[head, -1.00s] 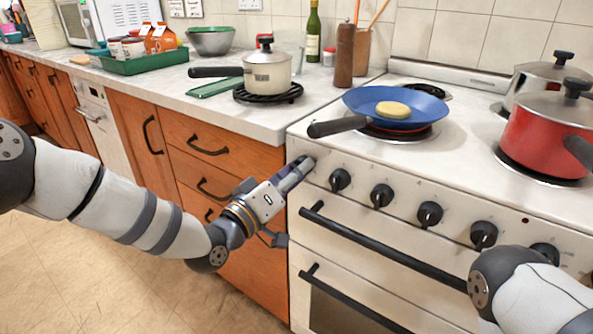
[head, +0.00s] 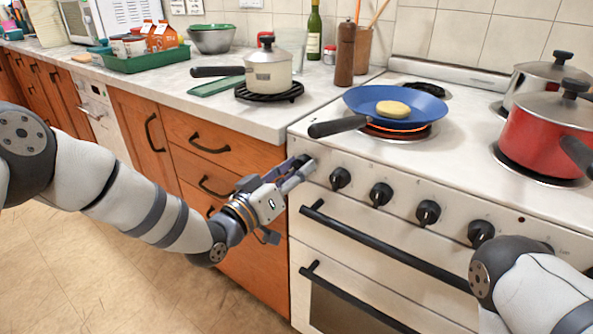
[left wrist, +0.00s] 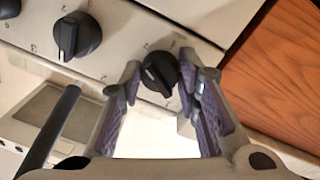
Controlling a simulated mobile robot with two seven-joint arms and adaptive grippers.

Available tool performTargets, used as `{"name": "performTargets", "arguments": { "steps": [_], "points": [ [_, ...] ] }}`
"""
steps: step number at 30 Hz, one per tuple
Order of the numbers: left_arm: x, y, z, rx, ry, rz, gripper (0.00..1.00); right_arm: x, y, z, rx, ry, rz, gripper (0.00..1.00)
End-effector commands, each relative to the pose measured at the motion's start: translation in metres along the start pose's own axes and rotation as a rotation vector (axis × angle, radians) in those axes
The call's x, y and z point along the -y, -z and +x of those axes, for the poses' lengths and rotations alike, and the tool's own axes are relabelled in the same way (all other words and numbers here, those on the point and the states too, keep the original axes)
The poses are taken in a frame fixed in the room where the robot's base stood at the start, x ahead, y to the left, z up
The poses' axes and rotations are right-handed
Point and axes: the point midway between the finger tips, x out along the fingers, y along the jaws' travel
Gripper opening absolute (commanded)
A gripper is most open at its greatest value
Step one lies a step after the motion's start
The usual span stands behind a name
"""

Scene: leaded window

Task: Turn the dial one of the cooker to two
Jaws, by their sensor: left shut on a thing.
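The cooker (head: 330,225) stands on the right of the head view, with a row of black dials along its front. The leftmost dial, dial one (left wrist: 160,72), shows between the fingers in the left wrist view, with a pale pointer line that looks slanted. The marks around it are too small to read. My left gripper (head: 303,168) is at the cooker's left front corner, shut on this dial and mostly hiding it in the head view. The fingers also show in the left wrist view (left wrist: 160,88), on either side of the dial. My right gripper is out of view.
The neighbouring dial (head: 340,178) is close to the right of my left gripper. A black oven handle (head: 385,248) runs below. A blue pan (head: 425,103) with a round yellow item sits over a glowing orange ring. A red pot (head: 540,140) stands further right. Wooden drawers (head: 215,150) are left.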

Motion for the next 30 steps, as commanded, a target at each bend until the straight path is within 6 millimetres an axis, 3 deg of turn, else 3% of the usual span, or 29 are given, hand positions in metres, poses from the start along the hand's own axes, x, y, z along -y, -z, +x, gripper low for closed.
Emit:
{"name": "performTargets", "arguments": {
  "steps": [4, 5, 7, 8, 18, 30],
  "points": [
    [0.0, 0.001, 0.0, -0.004, 0.0, 0.0, 0.02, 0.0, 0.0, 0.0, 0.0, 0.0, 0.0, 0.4],
    [0.0, 0.001, 0.0, -0.004, 0.0, 0.0, 0.32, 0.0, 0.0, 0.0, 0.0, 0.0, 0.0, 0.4],
    [0.0, 0.001, 0.0, -0.004, 0.0, 0.0, 0.48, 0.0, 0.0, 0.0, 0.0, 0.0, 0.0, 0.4],
    [0.0, 0.001, 0.0, -0.003, 0.0, 0.0, 0.51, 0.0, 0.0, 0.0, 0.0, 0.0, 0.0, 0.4],
    [0.0, 0.0, -0.007, 0.0, 0.0, -0.001, 0.51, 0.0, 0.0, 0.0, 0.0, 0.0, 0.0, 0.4],
    [0.001, 0.001, -0.103, -0.002, 0.002, -0.002, 0.51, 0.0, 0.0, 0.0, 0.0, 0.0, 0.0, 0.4]
  ]
}}
